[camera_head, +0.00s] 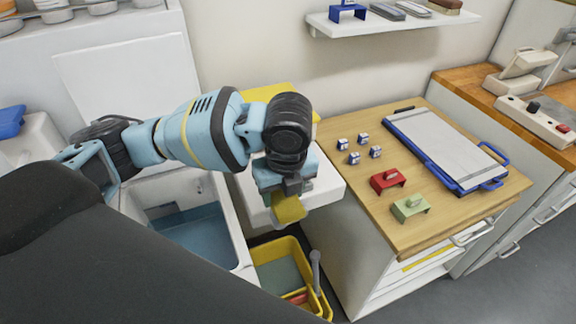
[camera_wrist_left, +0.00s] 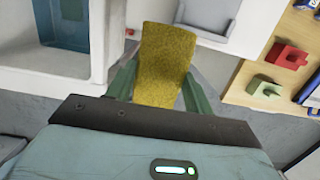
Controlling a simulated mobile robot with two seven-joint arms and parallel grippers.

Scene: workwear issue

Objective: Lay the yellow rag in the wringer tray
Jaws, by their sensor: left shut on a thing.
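The yellow rag (camera_head: 288,208) hangs from my left gripper (camera_head: 284,188), which is shut on it. The rag also shows in the left wrist view (camera_wrist_left: 165,62), between the two green fingers of the gripper (camera_wrist_left: 163,85). In the head view the rag is in front of the white unit and above and behind the yellow bucket (camera_head: 262,251), apart from it. The bucket has a grey tray-like insert (camera_head: 282,274), which looks like the wringer tray, and a grey lever at its right. The bucket does not show in the left wrist view. My right gripper is in neither view.
A sink (camera_head: 195,235) with a blue basin is left of the bucket. The white unit (camera_head: 325,185) is behind the rag. The wooden counter (camera_head: 420,235) at right holds a red block (camera_head: 388,180), a green block (camera_head: 410,207), small blue-and-white cubes and a blue-framed board (camera_head: 445,148).

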